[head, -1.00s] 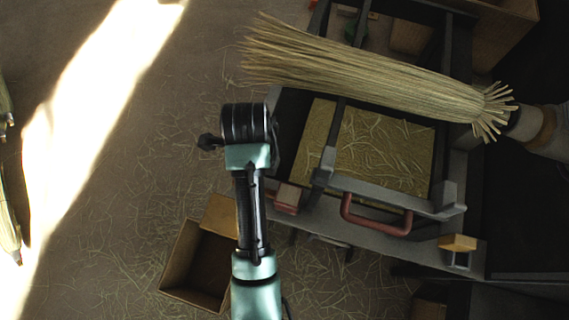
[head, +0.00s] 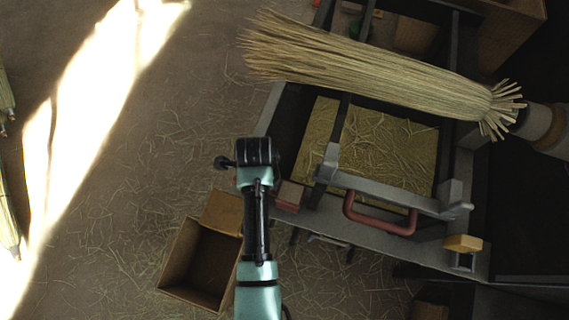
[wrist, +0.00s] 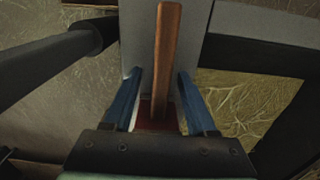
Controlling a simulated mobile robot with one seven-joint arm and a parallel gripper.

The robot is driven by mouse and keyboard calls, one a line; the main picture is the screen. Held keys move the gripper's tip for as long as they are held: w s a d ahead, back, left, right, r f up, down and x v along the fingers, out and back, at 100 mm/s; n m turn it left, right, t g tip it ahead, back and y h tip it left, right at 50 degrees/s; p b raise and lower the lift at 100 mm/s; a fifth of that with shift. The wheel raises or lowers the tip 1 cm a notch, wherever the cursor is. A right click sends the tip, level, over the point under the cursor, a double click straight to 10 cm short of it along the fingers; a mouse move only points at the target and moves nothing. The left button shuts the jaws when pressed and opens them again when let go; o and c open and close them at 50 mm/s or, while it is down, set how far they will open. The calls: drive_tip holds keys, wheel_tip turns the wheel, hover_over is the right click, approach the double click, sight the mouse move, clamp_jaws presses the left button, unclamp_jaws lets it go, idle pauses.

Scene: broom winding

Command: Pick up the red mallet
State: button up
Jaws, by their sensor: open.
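The red mallet shows in the wrist view, with a long brown wooden handle (wrist: 167,50) and a dark red head (wrist: 158,119) low between the fingers. My gripper (wrist: 160,75) has its two blue fingers spread, one on each side of the mallet. I see gaps beside the handle; contact with the head cannot be told. In the head view a reddish block (head: 289,196) on the left front corner of the machine frame may be the mallet's head. My gripper's fingers are hidden there behind my arm.
A broom's straw bundle (head: 370,70) lies across the dark machine frame (head: 375,205). A straw-covered board (head: 385,145) sits inside it, with a red handle (head: 380,217) at the front. An open cardboard box (head: 203,262) is on the floor at left.

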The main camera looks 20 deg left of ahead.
drive_tip(key=shift+c, duration=0.3)
clamp_jaws()
drive_tip(key=shift+r, duration=0.15)
drive_tip(key=shift+r, duration=0.6)
wheel_tip(320, 180, up, 17)
drive_tip(key=p, duration=0.6)
drive_tip(key=s+b, duration=0.1)
drive_tip(key=s, duration=1.7)
drive_tip(key=shift+a+f, duration=0.2)
drive_tip(key=shift+a, duration=0.1)
